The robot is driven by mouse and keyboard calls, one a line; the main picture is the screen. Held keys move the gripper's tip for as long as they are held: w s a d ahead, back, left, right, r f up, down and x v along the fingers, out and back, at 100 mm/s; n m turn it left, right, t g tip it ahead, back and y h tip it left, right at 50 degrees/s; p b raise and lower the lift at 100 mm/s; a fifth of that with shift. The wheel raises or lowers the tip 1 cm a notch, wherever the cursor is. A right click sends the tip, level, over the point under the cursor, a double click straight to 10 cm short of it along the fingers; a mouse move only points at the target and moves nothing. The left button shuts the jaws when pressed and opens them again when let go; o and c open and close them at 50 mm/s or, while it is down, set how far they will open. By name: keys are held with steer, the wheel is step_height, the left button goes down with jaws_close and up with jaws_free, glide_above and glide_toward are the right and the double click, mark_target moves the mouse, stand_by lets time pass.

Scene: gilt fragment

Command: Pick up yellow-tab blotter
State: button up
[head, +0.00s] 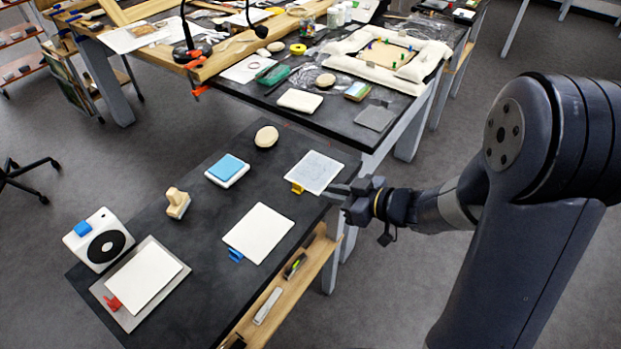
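The yellow-tab blotter (316,171) is a pale grey-white sheet lying flat at the far right of the dark near table. Its yellow tab (297,188) is at its lower left corner. My gripper (334,191) comes in from the right and is just beside the blotter's lower right edge, over the table's right edge. Its fingers look apart, with nothing seen between them. I cannot tell the exact height of the fingers above the table or whether they touch the sheet.
On the near table (205,240) lie a blue-tab white sheet (259,232), a red-tab sheet (143,278), a blue-topped pad (227,169), a wooden stamp (177,203), a round pad (266,137) and a white device (97,238). A cluttered bench (345,115) stands behind.

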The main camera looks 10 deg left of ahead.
mark_target(301, 187)
steer(key=x, duration=0.3)
steer(key=shift+w+d, duration=0.1)
steer(key=shift+d, duration=0.05)
steer(key=shift+s+x, duration=0.15)
steer(key=shift+x, duration=1.4)
steer(key=shift+s+x, duration=0.1)
steer(key=shift+x, duration=1.4)
jaws_close()
